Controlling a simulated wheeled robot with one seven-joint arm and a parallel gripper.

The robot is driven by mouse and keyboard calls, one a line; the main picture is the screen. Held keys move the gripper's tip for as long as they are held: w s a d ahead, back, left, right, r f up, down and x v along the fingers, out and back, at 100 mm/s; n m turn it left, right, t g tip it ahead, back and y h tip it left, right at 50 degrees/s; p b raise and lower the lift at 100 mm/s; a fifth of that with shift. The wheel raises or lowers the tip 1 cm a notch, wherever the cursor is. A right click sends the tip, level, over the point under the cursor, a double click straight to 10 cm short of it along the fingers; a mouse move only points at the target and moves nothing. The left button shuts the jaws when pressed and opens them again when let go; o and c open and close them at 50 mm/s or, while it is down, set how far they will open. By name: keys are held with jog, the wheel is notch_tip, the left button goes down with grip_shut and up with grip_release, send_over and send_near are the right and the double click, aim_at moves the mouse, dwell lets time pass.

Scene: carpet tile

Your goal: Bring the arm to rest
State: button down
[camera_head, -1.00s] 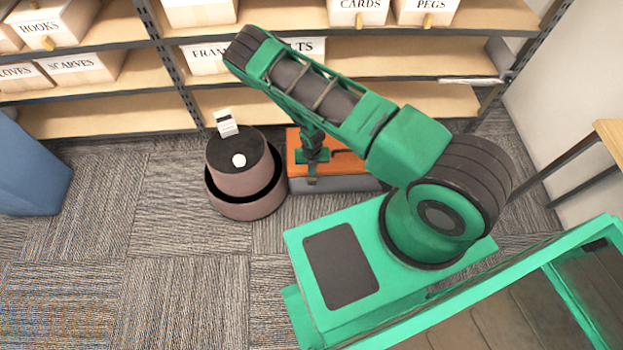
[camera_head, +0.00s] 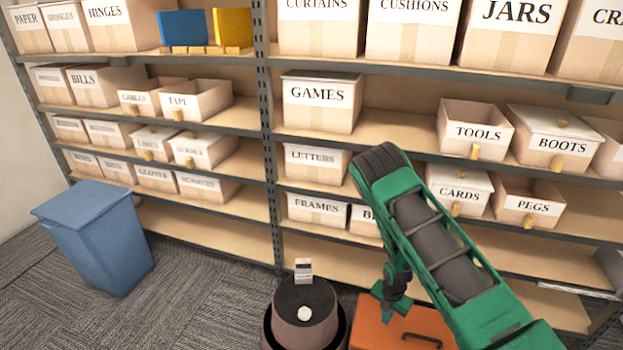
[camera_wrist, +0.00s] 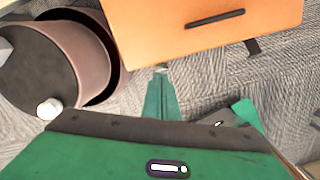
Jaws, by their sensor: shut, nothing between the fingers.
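My green arm (camera_head: 452,252) reaches from the lower right towards the shelves, bent, with its dark elbow end raised. My gripper (camera_head: 393,312) hangs down from it, in front of the orange-topped box (camera_head: 432,322) in the head view. In the wrist view my gripper (camera_wrist: 161,72) shows its green fingers together, with nothing between them. The fingertips appear close to the edge of the orange top (camera_wrist: 205,22); whether they touch it I cannot tell.
A round brown bin-like stand (camera_head: 306,318) with a dark top, a white knob and a small white card is left of the orange-topped box. A blue bin (camera_head: 98,240) stands further left. Shelves with labelled boxes (camera_head: 318,102) line the back. Carpet between the bins is clear.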

jog(key=s+d+r+m, duration=0.2)
jog(key=d+r+m, duration=0.25)
jog(key=r, duration=0.65)
jog(key=s+d+r+m, duration=0.25)
jog(key=r+m, duration=0.35)
jog(key=r, duration=0.5)
jog(key=s+d+r+m, duration=0.1)
jog(key=d+r+m, duration=0.4)
jog(key=r, duration=0.7)
jog(key=s+d+r+m, duration=0.3)
jog(key=s+r+m, duration=0.6)
jog(key=s+r, duration=0.3)
jog(key=s+r+m, duration=0.3)
jog(key=s+m, duration=0.1)
jog(key=s, duration=0.4)
jog(key=s+r+m, duration=0.3)
jog(key=s+m, duration=0.2)
jog(key=s, duration=0.3)
jog(key=shift+a+g+y, duration=0.3)
jog(key=shift+s+m, duration=0.1)
jog(key=shift+m, duration=0.15)
jog(key=shift+w+f, duration=0.25)
jog(key=shift+w, duration=0.35)
jog(key=shift+d, duration=0.1)
